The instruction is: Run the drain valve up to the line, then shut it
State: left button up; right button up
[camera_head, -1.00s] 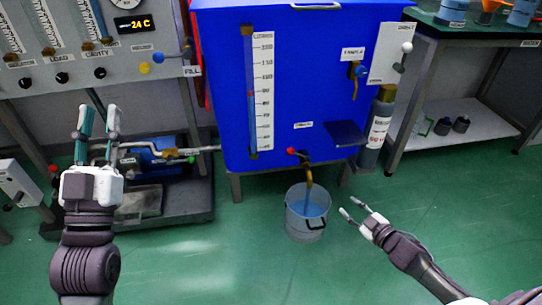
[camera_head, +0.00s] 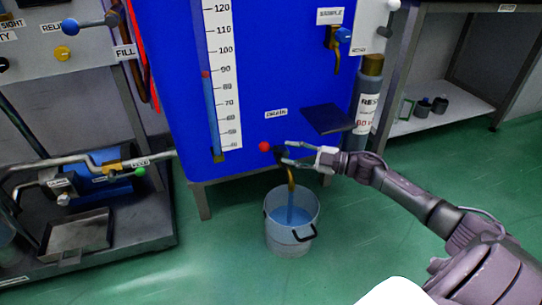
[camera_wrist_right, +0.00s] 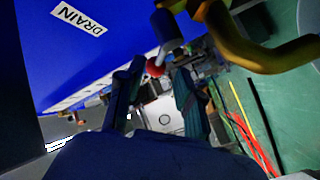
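The drain valve has a red knob (camera_head: 264,146) on its lever and a brass spout (camera_head: 291,178) under the blue tank (camera_head: 270,60). A blue stream runs from the spout into a clear bucket (camera_head: 291,249) holding some blue liquid. I cannot make out a line on the bucket. My right gripper (camera_head: 284,153) is open at the valve, right of the knob. In the right wrist view, the red knob (camera_wrist_right: 155,68) shows between and beyond the open fingers (camera_wrist_right: 158,95); I see no grip on it. The tank's sight gauge (camera_head: 213,110) has a red mark near 90. My left gripper is out of view.
A dark shelf plate (camera_head: 328,119) juts from the tank just above my right gripper. A labelled cylinder (camera_head: 366,100) stands right of the tank. A pump rig (camera_head: 100,235) stands at left. The green floor around the bucket is clear.

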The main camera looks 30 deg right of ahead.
aim_at(274, 149)
jog(key=b+x, duration=0.2)
jog(key=x, duration=0.2)
jog(key=shift+w+a+f, duration=0.1)
jog(key=shift+w+a, duration=0.1)
jog(key=shift+w, duration=0.1)
jog(key=shift+w+a, duration=0.45)
jog(key=shift+w, duration=0.1)
jog(key=shift+c, duration=0.3)
